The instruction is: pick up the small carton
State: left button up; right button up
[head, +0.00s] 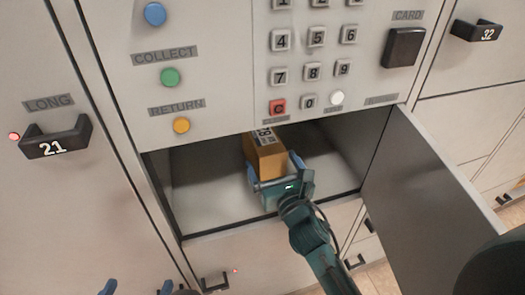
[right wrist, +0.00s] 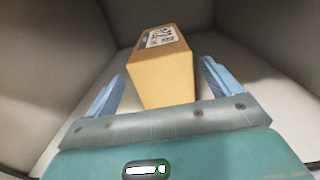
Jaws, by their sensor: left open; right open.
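The small carton (head: 265,154) is an orange-brown box with a printed label on top, standing in the open compartment (head: 205,200) below the keypad. It also shows in the right wrist view (right wrist: 166,82). My right gripper (head: 273,172) is at the near end of the carton, with one blue finger on each side of it. In the right wrist view its fingers (right wrist: 162,92) are open, with a gap visible between each finger and the carton. My left gripper (head: 138,289) shows only by its blue fingertips at the bottom left edge, apart and empty.
The compartment door (head: 435,190) stands open to the right. Above is a panel with a keypad (head: 312,55) and collect, return and other round buttons (head: 170,77). Locker 21 with its black handle (head: 55,139) is on the left. The compartment floor left of the carton is clear.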

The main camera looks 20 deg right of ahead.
aim_at(266, 148)
jog(key=shift+w+b, duration=0.35)
jog(key=shift+w, duration=2.7)
jog(key=shift+c, duration=0.4)
jog(key=shift+r, duration=0.1)
jog(key=c, duration=1.2)
